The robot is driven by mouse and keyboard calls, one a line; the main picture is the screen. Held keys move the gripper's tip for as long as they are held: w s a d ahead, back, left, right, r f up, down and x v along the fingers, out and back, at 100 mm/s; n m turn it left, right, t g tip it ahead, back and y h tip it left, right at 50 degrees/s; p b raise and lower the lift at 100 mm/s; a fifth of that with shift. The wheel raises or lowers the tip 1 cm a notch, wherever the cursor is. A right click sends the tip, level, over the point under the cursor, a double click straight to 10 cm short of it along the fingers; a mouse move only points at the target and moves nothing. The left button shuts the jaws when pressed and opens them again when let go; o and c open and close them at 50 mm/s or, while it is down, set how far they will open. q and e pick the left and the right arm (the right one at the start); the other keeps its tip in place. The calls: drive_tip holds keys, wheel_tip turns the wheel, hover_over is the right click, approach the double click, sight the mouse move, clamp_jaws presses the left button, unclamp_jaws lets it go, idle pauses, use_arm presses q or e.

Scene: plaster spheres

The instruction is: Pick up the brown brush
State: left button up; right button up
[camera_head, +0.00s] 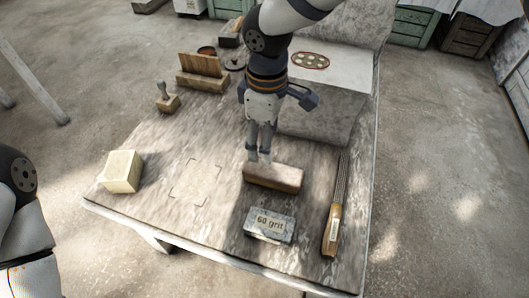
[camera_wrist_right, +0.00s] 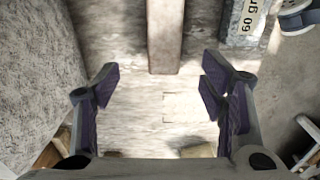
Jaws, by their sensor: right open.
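A long brown block (camera_head: 272,178), which looks like the brown brush, lies on the worktable right of the middle. Its underside is hidden, so I cannot make out bristles. In the right wrist view the brown block (camera_wrist_right: 164,36) stands upright in the picture, its near end at the gap between the fingertips. My right gripper (camera_head: 259,158) points down at the block's back left part; it also shows in the wrist view (camera_wrist_right: 160,86). It is open, with both fingers clear of the block's sides there. My left arm shows at the left edge; its gripper is out of view.
A grey "60 grit" block (camera_head: 269,224) lies in front of the brown block. A long wooden-handled tool (camera_head: 335,205) lies to the right. A pale cube (camera_head: 121,171) is at the left. A marked square (camera_head: 196,182) of bare tabletop lies between.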

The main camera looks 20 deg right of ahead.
sight(273, 170)
drive_tip(key=f, duration=0.3)
drive_tip(key=s+f, duration=0.1)
drive_tip(key=f, duration=0.3)
drive_tip(key=d+f+b, duration=0.1)
drive_tip(key=f, duration=0.3)
drive_tip(key=shift+s+d, duration=0.1)
drive_tip(key=shift+s, duration=0.25)
drive_tip(key=shift+w+f, duration=0.1)
drive_tip(key=shift+f, duration=0.2)
drive_tip(key=c, duration=1.3)
